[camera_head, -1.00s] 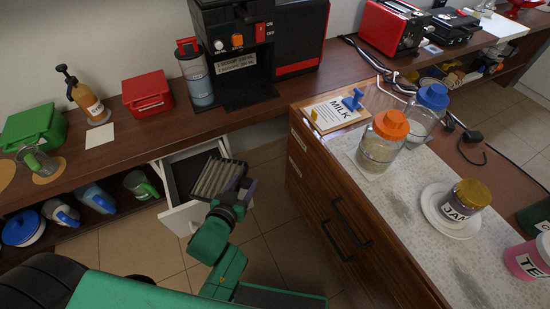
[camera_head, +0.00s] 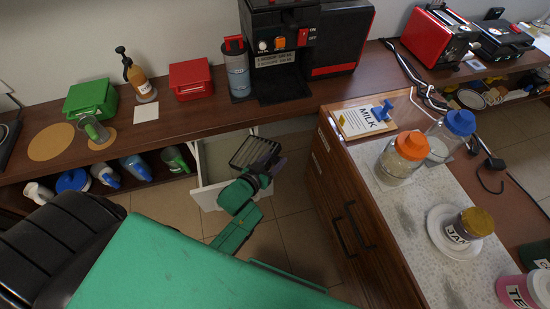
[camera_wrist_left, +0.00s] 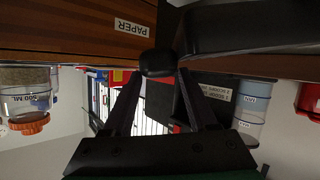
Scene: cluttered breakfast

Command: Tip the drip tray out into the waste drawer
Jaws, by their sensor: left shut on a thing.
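The drip tray (camera_head: 254,151) is a dark, slatted rectangular tray in the head view. The waste drawer (camera_head: 207,194) is the white open drawer under the counter, left of the tray. The tray overlaps the drawer's right part in the picture; I cannot tell its height above it. My right gripper is out of view.
The coffee machine (camera_head: 283,50) stands on the counter above the drawer, beside a grey bottle (camera_head: 237,70). The wooden drawer cabinet (camera_head: 345,205) closes in on the right. Mugs and bottles (camera_head: 135,168) fill the shelf at left. Floor (camera_head: 290,200) lies open between.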

